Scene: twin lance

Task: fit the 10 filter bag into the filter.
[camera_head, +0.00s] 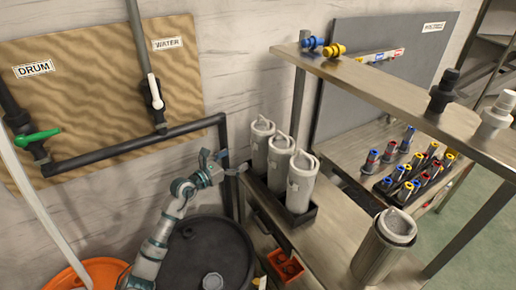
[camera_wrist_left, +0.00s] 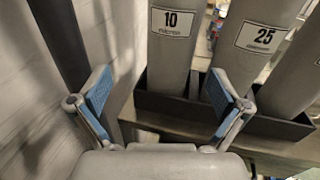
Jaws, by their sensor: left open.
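The 10 filter bag (camera_wrist_left: 174,45) is a grey cylinder with a "10 micron" label, standing upright at the left in the left wrist view. By its place in the row, it seems to be the farthest bag (camera_head: 261,146) in the head view. My left gripper (camera_head: 224,162) is open and empty, just left of the bags. In the left wrist view its fingers (camera_wrist_left: 162,92) are spread on either side of the 10 bag's line, apart from it. The filter seems to be the metal cylinder (camera_head: 374,258) with an open top at the front right. My right gripper is not in view.
The bags stand in a black tray (camera_head: 307,217), including the 25 bag (camera_wrist_left: 258,40) beside the 10 bag. A metal shelf (camera_head: 395,92) overhangs the bench on the right. A black drum (camera_head: 235,250) stands below my left arm. Bare bench lies between tray and metal cylinder.

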